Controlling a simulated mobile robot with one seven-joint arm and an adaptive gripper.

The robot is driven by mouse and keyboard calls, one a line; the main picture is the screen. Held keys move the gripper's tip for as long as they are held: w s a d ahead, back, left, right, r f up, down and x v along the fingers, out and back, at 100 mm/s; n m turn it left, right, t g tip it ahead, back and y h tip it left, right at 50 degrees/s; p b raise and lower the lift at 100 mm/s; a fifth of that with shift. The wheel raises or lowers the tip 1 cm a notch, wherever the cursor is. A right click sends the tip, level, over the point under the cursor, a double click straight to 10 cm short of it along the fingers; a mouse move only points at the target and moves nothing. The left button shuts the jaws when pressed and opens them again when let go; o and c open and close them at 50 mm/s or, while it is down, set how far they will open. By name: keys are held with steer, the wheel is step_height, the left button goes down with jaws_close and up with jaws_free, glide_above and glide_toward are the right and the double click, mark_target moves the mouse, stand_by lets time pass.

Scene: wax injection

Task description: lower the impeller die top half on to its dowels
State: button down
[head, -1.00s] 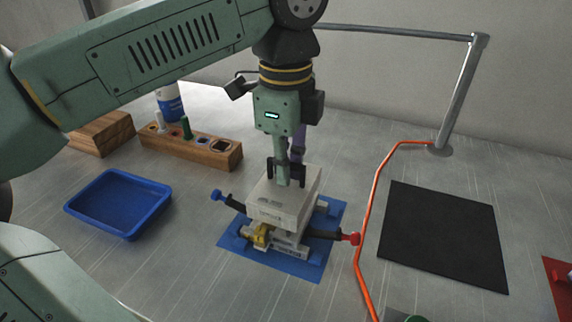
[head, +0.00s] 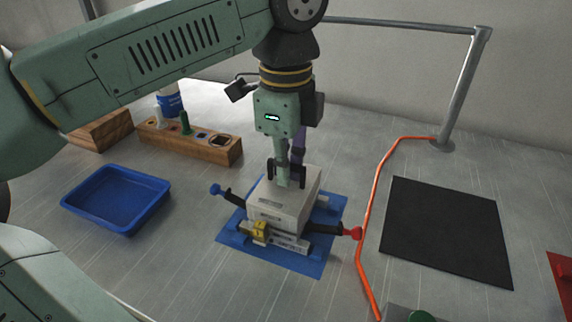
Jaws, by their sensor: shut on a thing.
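The impeller die top half (head: 280,211) is a pale grey block in the middle of the head view. My gripper (head: 287,181) is shut on it from above, around a part at its top. The top half sits low and roughly level over the bottom half (head: 290,243), which shows as a narrow strip at the front. I cannot tell whether the two halves fully touch. The dowels are hidden. A blue-knobbed handle (head: 219,191) sticks out at the left and a red-knobbed handle (head: 352,233) at the right. A yellow brass fitting (head: 259,231) sits at the front.
The die stands on a blue mat (head: 311,265). A blue tray (head: 118,226) and a wooden rack (head: 205,147) with small items are at left. An orange cable (head: 369,205) runs right of the die, beside a black mat (head: 445,232). A metal post (head: 460,95) stands behind.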

steer(key=shift+f, duration=0.35)
steer(key=c, duration=1.7)
jaws_free()
